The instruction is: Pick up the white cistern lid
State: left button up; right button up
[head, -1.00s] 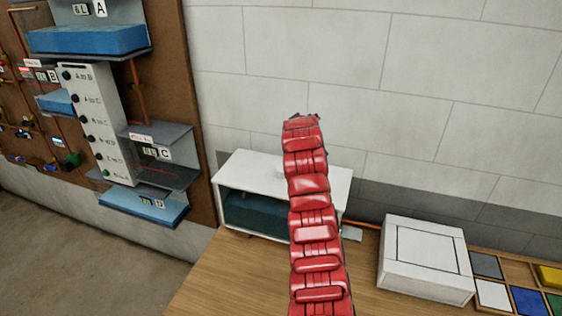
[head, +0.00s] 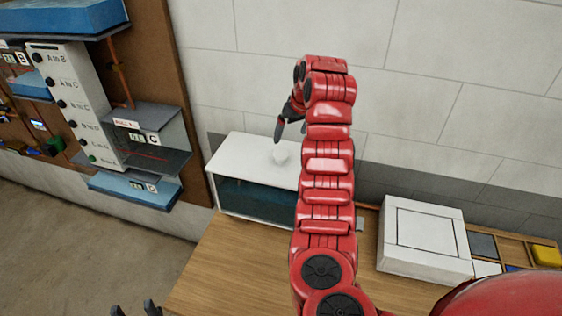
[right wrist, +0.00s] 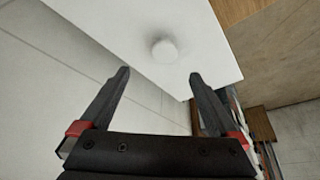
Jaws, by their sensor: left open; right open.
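The white cistern lid (head: 243,152) lies flat on top of the cistern (head: 255,197), a white box with a dark teal front. A round white knob (head: 281,157) stands on the lid. My right gripper (head: 291,128) is above and behind the knob, open and empty. In the right wrist view the lid (right wrist: 205,45) and knob (right wrist: 164,51) lie beyond the open fingertips (right wrist: 159,76), apart from them. My red right arm hides the lid's right end in the head view. My left gripper (head: 134,308) is open at the bottom left edge, only its fingertips showing.
A white box with a square panel (head: 425,235) stands on the wooden bench (head: 235,265) to the right, beside a tray of coloured tiles (head: 515,268). A brown board with blue shelves and a labelled switch panel (head: 72,105) is at left. The block wall stands close behind the cistern.

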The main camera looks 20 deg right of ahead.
send_over(281, 153)
jog(key=s+d, duration=0.1)
jog(key=s, duration=0.2)
jog(key=f, duration=0.4)
jog(key=shift+w+d+f, duration=0.1)
jog(key=shift+w+f, duration=0.15)
jog(key=shift+f, duration=0.15)
jog(key=shift+w+f+p, duration=0.1)
jog(key=shift+f+p, duration=0.15)
jog(key=shift+p, duration=0.25)
jog(key=p+x, duration=0.1)
jog(key=x, duration=0.1)
jog(key=p+x, duration=0.2)
jog(key=shift+a+f, duration=0.1)
jog(key=shift+a, duration=0.3)
jog(key=shift+f, duration=0.25)
grip_shut()
